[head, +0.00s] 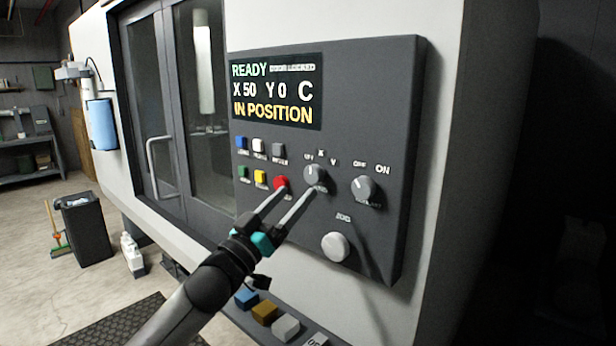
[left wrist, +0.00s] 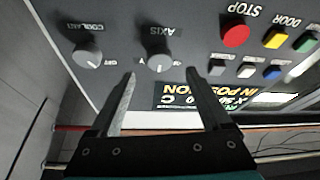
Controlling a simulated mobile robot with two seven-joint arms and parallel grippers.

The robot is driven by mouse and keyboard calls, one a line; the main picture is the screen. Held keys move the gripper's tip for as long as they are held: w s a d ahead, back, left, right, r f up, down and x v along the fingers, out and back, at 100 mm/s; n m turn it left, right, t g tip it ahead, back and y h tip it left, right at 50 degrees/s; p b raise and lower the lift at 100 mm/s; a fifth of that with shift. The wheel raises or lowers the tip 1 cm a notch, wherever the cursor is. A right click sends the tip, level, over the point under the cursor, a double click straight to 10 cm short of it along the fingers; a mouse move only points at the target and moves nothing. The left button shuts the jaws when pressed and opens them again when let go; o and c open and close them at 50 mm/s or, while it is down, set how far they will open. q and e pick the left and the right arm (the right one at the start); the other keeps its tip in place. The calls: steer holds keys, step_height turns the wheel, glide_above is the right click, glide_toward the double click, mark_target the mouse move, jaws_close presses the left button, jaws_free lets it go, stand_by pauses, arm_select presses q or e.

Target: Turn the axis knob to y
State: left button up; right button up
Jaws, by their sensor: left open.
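The axis knob (head: 315,175) is a round grey knob on the dark control panel (head: 390,80), with OFF, X and Y marks above it. Its pale pointer line faces roughly upward, not at Y; I cannot tell exactly which other mark it meets. In the left wrist view the panel appears upside down, and the axis knob (left wrist: 160,57) lies just beyond the gap between my fingertips. My left gripper (head: 298,190) is open and empty in front of the panel, and its fingers also show in the wrist view (left wrist: 161,73). My right gripper is out of view.
The coolant knob (head: 364,188) is right of the axis knob. The red stop button (head: 281,183) is close on its left, near a fingertip. The silver jog dial (head: 335,247) is below. The display (head: 277,92) reads READY, X 50, Y 0, C, IN POSITION.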

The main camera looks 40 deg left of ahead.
mark_target(311, 177)
arm_select(q)
steer(key=shift+p+x, duration=0.6)
steer(key=shift+x, duration=2.4)
jaws_close()
